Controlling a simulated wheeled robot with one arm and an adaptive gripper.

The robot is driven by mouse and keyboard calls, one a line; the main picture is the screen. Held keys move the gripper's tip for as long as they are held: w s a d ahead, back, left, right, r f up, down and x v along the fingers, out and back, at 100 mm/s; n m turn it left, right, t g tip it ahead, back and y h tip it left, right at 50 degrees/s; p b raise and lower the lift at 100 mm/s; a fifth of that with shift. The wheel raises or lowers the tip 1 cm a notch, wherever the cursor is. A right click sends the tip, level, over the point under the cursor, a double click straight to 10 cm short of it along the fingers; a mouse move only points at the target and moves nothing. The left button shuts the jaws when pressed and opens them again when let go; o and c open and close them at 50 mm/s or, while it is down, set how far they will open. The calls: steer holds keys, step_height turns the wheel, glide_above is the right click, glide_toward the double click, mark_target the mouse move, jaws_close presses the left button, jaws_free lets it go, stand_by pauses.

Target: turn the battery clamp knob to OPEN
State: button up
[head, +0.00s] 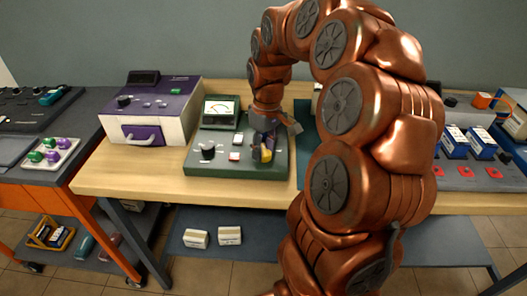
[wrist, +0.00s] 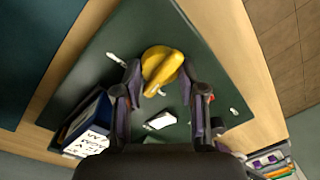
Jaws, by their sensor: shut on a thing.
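The yellow clamp knob (wrist: 163,66) sits on a dark green panel (wrist: 120,40). In the head view the knob (head: 266,156) shows at the panel's front right, partly hidden by my gripper (head: 262,146). In the wrist view my gripper (wrist: 160,72) has one finger on each side of the knob and is shut on it. The knob's ridge lies slanted in the wrist view. Small white labels lie around it, too small to read, so I cannot tell which mark it points at.
A meter (head: 221,110) and a black knob (head: 208,150) are on the same panel. A blue block with a white label (wrist: 88,128) stands close beside my gripper. A purple and white box (head: 155,110) stands left; blue batteries (head: 468,141) stand right.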

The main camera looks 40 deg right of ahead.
mark_target(262, 147)
steer(key=n, duration=0.6)
steer(key=shift+a, duration=0.2)
steer(key=shift+o, duration=0.2)
steer(key=n, duration=0.2)
steer(key=shift+n, duration=0.3)
steer(key=shift+o, duration=0.7)
steer(key=shift+n, duration=0.8)
steer(key=shift+g, duration=0.3)
steer(key=o, duration=1)
steer(key=shift+d, duration=0.1)
steer(key=shift+c, duration=0.2)
steer(key=shift+r, duration=0.1)
step_height(262, 147, up, 12)
steer(key=shift+w+d, duration=0.15)
steer(key=shift+w, duration=0.25)
